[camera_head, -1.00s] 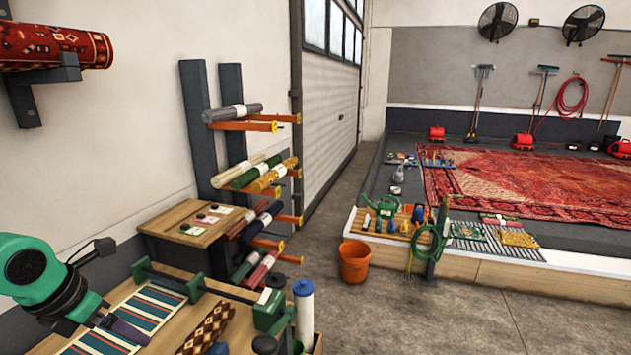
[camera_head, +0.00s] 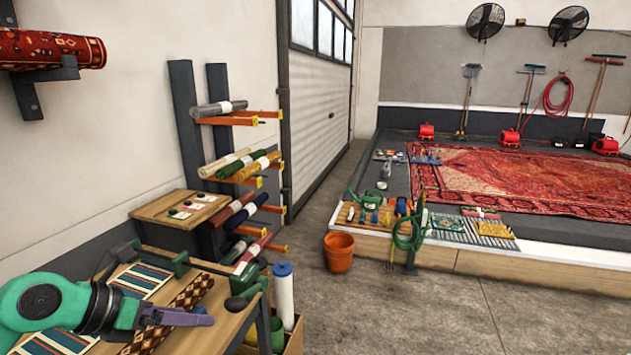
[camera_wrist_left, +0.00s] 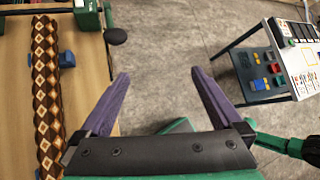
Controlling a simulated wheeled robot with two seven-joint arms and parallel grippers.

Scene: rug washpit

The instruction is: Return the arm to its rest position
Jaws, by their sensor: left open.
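My left gripper (camera_head: 178,316) comes in from the left in the head view, over the near part of the wooden workbench (camera_head: 216,330). A brown patterned rug roll (camera_head: 186,298) lies on the bench beside and behind the gripper in the head view. It also shows at the left of the wrist view (camera_wrist_left: 46,90). My right gripper is in neither view.
A striped rug (camera_head: 143,279) lies on the bench by a green-ended bar. A rack holds several rug rolls (camera_head: 220,109). An orange bucket (camera_head: 338,251) stands on open floor before the wash platform with a red rug (camera_head: 530,180).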

